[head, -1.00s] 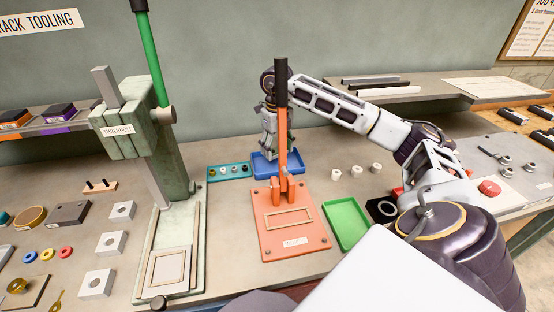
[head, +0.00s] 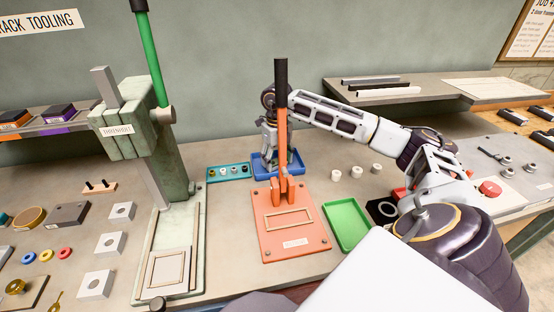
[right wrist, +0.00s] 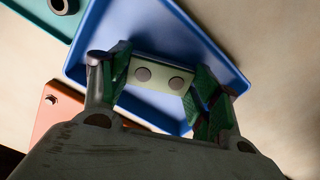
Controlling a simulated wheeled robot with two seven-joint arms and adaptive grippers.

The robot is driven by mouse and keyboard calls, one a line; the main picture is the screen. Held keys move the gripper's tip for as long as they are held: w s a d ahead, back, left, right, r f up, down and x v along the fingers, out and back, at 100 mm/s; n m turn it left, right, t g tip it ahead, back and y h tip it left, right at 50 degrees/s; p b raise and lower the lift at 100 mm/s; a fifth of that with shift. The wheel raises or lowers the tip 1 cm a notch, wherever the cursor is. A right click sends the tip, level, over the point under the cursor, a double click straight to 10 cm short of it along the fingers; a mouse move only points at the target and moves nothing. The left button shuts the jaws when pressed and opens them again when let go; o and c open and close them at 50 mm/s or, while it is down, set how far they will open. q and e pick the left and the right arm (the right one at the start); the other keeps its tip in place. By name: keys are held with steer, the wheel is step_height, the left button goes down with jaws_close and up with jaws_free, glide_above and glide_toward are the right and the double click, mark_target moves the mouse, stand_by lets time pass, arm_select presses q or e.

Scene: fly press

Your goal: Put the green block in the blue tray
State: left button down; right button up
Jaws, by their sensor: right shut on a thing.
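The blue tray (head: 262,170) lies on the bench behind the orange press. In the right wrist view the tray (right wrist: 212,50) spreads beneath my gripper. My right gripper (head: 281,160) is low over the tray, partly hidden by the press lever. In the right wrist view my right gripper (right wrist: 160,85) has its green-padded fingers shut on a pale green block (right wrist: 160,73) with two grey round spots. The block is within the tray's outline; whether it touches the floor I cannot tell. My left gripper is not in view.
The orange press (head: 289,240) with its upright lever stands just in front of the tray. A teal tray (head: 228,172) with small parts is at its left. Several white cylinders (head: 357,171) stand to the right. A green tray (head: 347,225) lies right of the press.

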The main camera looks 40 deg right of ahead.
mark_target(277, 161)
stand_by(0.3)
steer(key=o, duration=1.1)
steer(key=shift+f, duration=0.1)
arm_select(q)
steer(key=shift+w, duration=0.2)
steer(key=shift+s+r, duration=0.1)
arm_select(e)
steer(key=shift+r, duration=0.2)
steer(key=shift+r, duration=0.25)
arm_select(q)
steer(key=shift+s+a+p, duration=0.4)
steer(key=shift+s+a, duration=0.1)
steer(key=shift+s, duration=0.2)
arm_select(e)
steer(key=shift+r, duration=5.7)
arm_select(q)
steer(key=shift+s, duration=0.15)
